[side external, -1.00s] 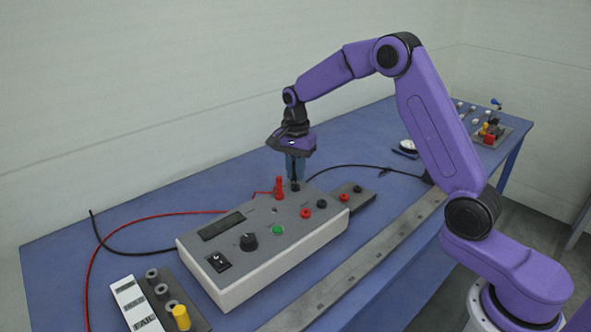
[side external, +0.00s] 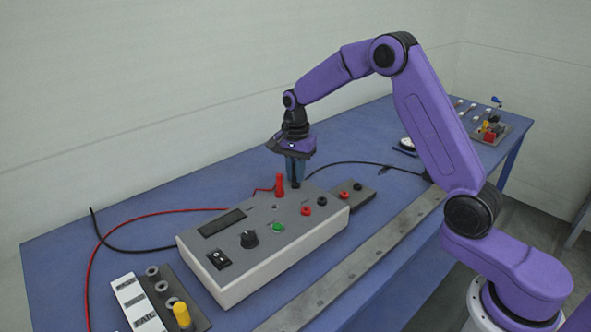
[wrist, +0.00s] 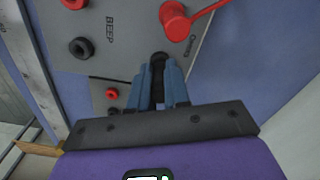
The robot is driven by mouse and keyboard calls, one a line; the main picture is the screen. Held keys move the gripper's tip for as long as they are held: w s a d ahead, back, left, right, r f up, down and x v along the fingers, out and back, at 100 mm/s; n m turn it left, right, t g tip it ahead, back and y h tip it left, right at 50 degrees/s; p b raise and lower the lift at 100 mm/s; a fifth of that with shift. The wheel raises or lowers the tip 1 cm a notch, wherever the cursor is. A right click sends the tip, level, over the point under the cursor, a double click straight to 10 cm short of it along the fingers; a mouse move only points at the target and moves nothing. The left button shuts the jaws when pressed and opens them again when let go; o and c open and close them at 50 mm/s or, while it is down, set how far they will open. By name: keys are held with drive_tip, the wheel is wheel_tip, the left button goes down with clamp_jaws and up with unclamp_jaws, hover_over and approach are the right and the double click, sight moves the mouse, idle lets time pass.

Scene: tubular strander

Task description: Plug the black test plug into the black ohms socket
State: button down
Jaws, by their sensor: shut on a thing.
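My gripper (side external: 295,181) is shut on the black test plug (wrist: 158,62), at the back right edge of the grey tester's top panel (side external: 265,258). The plug points down between the blue fingers, at the panel beside the "Ohms" label in the wrist view. The fingers hide most of the plug and the black ohms socket, so I cannot tell how far the plug is in. A red plug (side external: 279,185) stands upright in the panel just left of my gripper; it also shows in the wrist view (wrist: 175,22).
Red (side external: 306,211) and black (side external: 322,202) sockets sit toward the panel's right edge. A small grey plate (side external: 364,199) with two terminals adjoins the tester. A black cable (side external: 345,163) runs along the table behind. A metal rail (side external: 385,235) lies in front.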

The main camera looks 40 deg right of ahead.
drive_tip(key=shift+f, duration=0.3)
drive_tip(key=c, duration=1)
unclamp_jaws()
drive_tip(key=shift+r, duration=0.1)
drive_tip(key=shift+a+r, duration=0.1)
drive_tip(key=shift+r, duration=8.5)
